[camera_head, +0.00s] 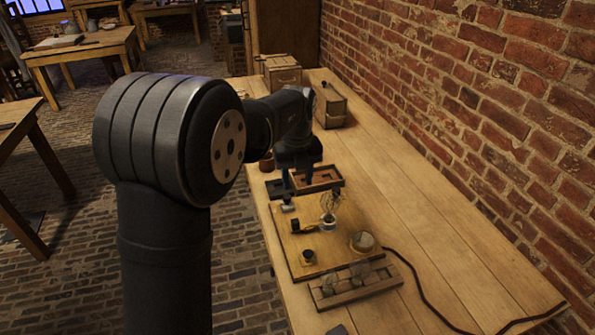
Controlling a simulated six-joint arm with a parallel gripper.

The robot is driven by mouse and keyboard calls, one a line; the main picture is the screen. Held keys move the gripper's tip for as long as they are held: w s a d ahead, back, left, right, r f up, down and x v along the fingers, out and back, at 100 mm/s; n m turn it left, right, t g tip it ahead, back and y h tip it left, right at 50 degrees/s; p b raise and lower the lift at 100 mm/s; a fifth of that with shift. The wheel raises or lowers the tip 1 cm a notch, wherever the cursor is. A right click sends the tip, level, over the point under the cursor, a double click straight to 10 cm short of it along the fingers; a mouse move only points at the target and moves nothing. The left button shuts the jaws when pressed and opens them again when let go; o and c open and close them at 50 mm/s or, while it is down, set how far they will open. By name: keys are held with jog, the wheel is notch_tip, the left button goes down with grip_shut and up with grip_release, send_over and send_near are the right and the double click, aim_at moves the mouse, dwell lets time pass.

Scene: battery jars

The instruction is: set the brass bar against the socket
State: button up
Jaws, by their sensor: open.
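My gripper (299,178) points down over a small reddish-brown compartment tray (325,186) and is open. I see nothing held between its fingers, though the view is small and dark there. A wooden board (285,240) lies in front of it. On the board, a clear bulb (331,201) stands upright in a pale round socket (328,223). A small dark piece with a yellowish part (300,229) lies to the left of the socket. I cannot make out the brass bar for certain; it may be hidden by the gripper or too small to tell.
A round glassy piece (363,241) and a small dark knob (308,256) are on the board. A wooden rack (384,285) with glass jars lies in front. A dark cable (425,300) runs right. Wooden boxes (331,107) stand behind; a brick wall (500,100) borders the bench.

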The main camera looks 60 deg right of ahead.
aim_at(294, 221)
notch_tip(294, 221, up, 2)
jog(key=shift+r, duration=0.1)
dwell(0.7)
notch_tip(294, 221, down, 18)
jog(key=shift+r, duration=0.15)
jog(key=shift+w+a+r, duration=0.1)
jog(key=shift+w+a, duration=0.2)
jog(key=shift+w, duration=0.05)
jog(key=shift+o, duration=0.3)
